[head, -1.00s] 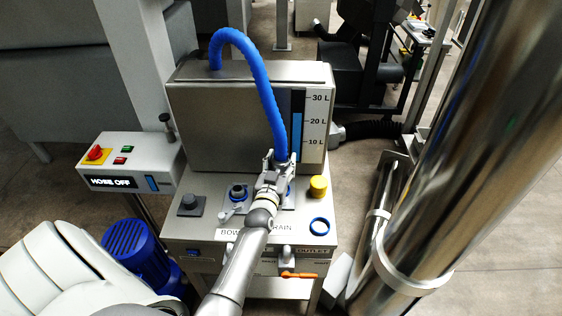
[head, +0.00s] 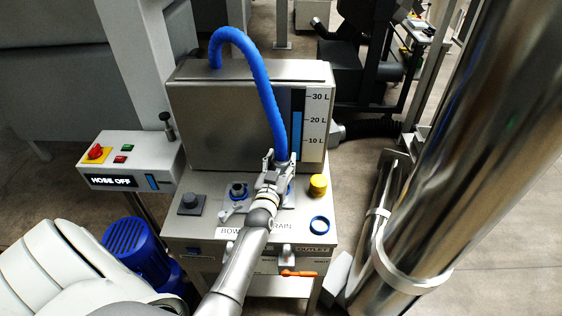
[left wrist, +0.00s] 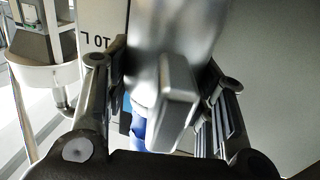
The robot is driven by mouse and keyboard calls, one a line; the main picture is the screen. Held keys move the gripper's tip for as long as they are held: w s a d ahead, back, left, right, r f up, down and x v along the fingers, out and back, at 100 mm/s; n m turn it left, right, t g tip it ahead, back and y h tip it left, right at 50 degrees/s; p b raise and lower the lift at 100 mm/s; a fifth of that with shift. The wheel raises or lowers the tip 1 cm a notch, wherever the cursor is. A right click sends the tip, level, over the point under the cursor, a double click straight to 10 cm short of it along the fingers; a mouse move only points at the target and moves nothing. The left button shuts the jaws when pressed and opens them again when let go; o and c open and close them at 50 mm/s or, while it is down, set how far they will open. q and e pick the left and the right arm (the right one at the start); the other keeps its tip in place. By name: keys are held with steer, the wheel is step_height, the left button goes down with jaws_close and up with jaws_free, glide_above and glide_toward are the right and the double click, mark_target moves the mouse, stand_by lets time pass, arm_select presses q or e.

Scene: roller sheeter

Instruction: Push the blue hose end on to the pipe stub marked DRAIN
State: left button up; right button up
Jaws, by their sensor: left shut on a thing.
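The blue hose (head: 265,95) arches from the top of the steel tank down to my left gripper (head: 279,160). The left gripper is shut on the hose end, above the right part of the machine's deck. In the left wrist view a grey metal fitting (left wrist: 176,100) sits between the fingers, with some blue (left wrist: 138,132) below it. The DRAIN label (head: 281,226) is partly covered by my left arm. The DRAIN stub itself is hidden behind the gripper, so I cannot tell whether the hose end touches it. The other stub (head: 238,190) stands to the left, uncovered. My right gripper is not in view.
A yellow cap (head: 318,185) and a blue ring (head: 319,225) are on the deck at right. A black knob (head: 190,203) is at left. An orange-handled valve (head: 298,273) is in front. The control box (head: 130,163) reads HOSE OFF.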

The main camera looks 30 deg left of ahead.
arm_select(q)
steer(key=shift+f+b, duration=0.3)
steer(key=shift+f, duration=0.05)
stand_by(0.3)
steer(key=shift+f, duration=0.25)
steer(key=shift+f+b, duration=0.25)
steer(key=shift+b, duration=0.1)
steer(key=shift+s+f+b, duration=0.1)
steer(key=shift+f+b, duration=0.2)
steer(key=shift+f, duration=0.4)
steer(key=shift+a, duration=0.15)
steer(key=o, duration=1.5)
